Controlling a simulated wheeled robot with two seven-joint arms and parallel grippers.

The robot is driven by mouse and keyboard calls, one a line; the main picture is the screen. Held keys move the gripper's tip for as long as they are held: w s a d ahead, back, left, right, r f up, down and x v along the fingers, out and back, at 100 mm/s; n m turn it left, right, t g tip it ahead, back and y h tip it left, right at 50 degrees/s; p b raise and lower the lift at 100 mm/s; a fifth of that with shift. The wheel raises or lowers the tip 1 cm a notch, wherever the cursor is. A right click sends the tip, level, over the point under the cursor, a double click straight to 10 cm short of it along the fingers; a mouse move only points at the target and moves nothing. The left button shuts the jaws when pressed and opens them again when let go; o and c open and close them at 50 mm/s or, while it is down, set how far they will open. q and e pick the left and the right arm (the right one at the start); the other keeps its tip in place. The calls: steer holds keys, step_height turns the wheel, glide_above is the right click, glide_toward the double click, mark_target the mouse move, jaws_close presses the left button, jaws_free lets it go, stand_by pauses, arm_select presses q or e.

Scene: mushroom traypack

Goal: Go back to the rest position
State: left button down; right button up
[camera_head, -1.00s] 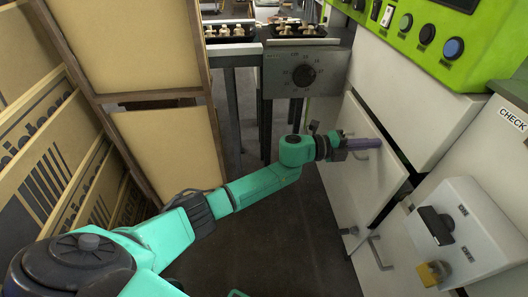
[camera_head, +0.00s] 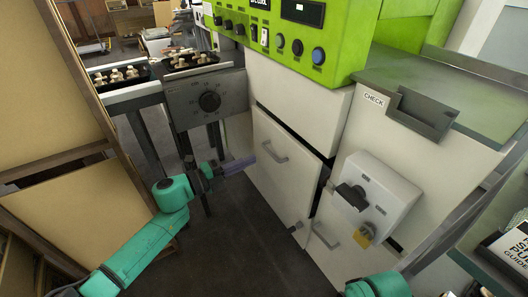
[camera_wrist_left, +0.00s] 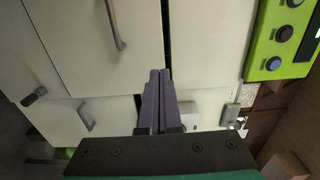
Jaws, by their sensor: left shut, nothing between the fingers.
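My left arm comes in from the left in the head view. Its gripper (camera_head: 240,165) has purple fingers pressed together with nothing between them. The fingers point at the white cabinet door (camera_head: 285,185) and end just left of its metal handle (camera_head: 275,152). I cannot tell the exact gap to the door. In the left wrist view the shut fingers (camera_wrist_left: 158,90) lie in front of white panels, with a handle (camera_wrist_left: 115,25) above left. A teal part of my right arm shows at the bottom right of the head view; its gripper is out of sight.
A green control panel (camera_head: 290,35) sits above the cabinet. A white switch box (camera_head: 375,190) stands at the right. Black trays of mushrooms (camera_head: 120,77) sit at the back left. A wooden rack (camera_head: 60,200) stands close to my left arm. The dark floor in the middle is clear.

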arm_select(q)
steer(key=s+a+f+n+t+y, duration=0.4)
steer(key=a+f+n+y, duration=0.85)
steer(key=n, duration=0.85)
steer(key=s+a+f+n+g+y+p, duration=0.1)
steer(key=s+f+n+g+p, duration=0.35)
steer(key=s, duration=0.85)
steer(key=s+a+f+n+g+y+p, duration=0.15)
steer(key=s+f+g+p, duration=0.35)
steer(key=s+f+g, duration=0.55)
steer(key=s+a+r+t+p, duration=0.1)
steer(key=s+a+p, duration=0.1)
steer(key=s+p, duration=0.6)
steer(key=s+a+t+p, duration=0.1)
steer(key=s+a+p, duration=0.2)
steer(key=s+p, duration=0.6)
steer(key=shift+s+a+r+p, duration=0.25)
steer(key=shift+r+p, duration=0.15)
steer(key=shift+p, duration=0.3)
arm_select(e)
steer(key=s+d+f, duration=0.1)
steer(key=s+d, duration=0.1)
steer(key=s, duration=0.6)
steer(key=s+d+f+h, duration=0.1)
steer(key=s+d, duration=0.2)
steer(key=s, duration=0.5)
steer(key=shift+s+d+f+g, duration=0.2)
steer(key=shift+d+f+g, duration=0.1)
steer(key=shift+f+g, duration=0.1)
